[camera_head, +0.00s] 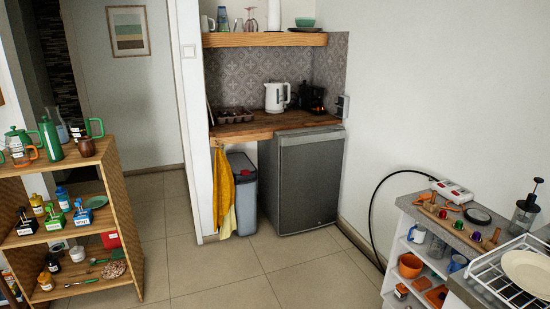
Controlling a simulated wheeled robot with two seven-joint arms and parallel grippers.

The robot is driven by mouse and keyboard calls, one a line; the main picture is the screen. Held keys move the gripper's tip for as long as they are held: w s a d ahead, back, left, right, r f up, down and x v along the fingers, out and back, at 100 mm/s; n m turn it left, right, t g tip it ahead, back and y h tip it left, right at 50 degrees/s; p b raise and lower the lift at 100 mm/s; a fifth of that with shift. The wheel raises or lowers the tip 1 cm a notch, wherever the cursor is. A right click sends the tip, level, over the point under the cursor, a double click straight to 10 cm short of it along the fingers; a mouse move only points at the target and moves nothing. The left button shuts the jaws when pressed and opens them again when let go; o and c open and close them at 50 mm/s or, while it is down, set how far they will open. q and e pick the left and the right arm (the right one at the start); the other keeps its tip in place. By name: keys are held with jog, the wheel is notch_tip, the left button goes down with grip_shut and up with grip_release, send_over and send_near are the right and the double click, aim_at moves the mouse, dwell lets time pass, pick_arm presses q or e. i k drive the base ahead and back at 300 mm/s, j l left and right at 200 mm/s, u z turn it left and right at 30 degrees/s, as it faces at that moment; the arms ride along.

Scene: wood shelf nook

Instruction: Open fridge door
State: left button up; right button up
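A small grey fridge (310,182) stands under the right end of the wooden counter in the nook. Its door looks shut, and I cannot make out a handle at this size. Neither of my grippers is in the head view, and no arm shows near the fridge.
A grey bin (243,194) with a yellow cloth (223,192) beside it stands left of the fridge. A loaded wooden shelf (128,205) is at left. A white shelf unit (432,262) and a dish rack (500,280) are at right. The tiled floor (235,275) between is clear.

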aim_at(311, 164)
jog(key=i, duration=1.55)
jog(key=i+z, duration=0.1)
jog(key=i, duration=0.6)
jog(key=i+j+z, duration=0.15)
jog(key=i, duration=0.55)
jog(key=i+j+z, duration=0.25)
jog(key=i+z, duration=0.15)
jog(key=i+j+z, duration=0.4)
jog(key=i, duration=0.2)
